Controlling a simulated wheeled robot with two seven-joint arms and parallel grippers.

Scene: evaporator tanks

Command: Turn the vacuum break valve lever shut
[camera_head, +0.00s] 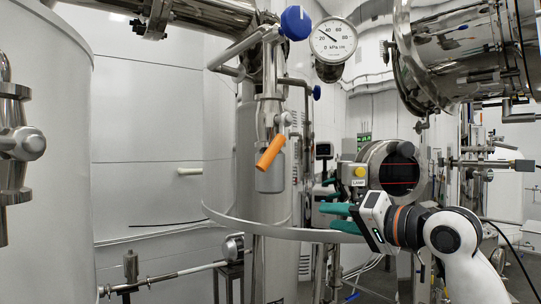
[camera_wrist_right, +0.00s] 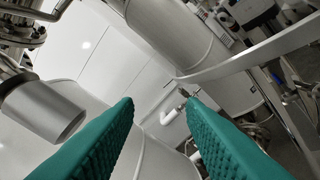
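An orange lever (camera_head: 270,152) slants down to the left from a chrome valve body (camera_head: 268,116), left of centre in the head view. I see no label naming it as the vacuum break valve. My right gripper (camera_head: 327,217) is to the right of the lever and lower in the picture, its teal fingers pointing left. In the right wrist view the fingers of my right gripper (camera_wrist_right: 160,102) are apart, with nothing held between them. The orange lever does not show in that view. My left gripper is not in view.
A blue knob (camera_head: 295,22) and a pressure gauge (camera_head: 333,40) sit above the lever. A curved pale rail (camera_head: 270,230) runs below it. A large pale tank (camera_head: 45,160) stands at the left. A steel vessel (camera_head: 470,55) is at the upper right.

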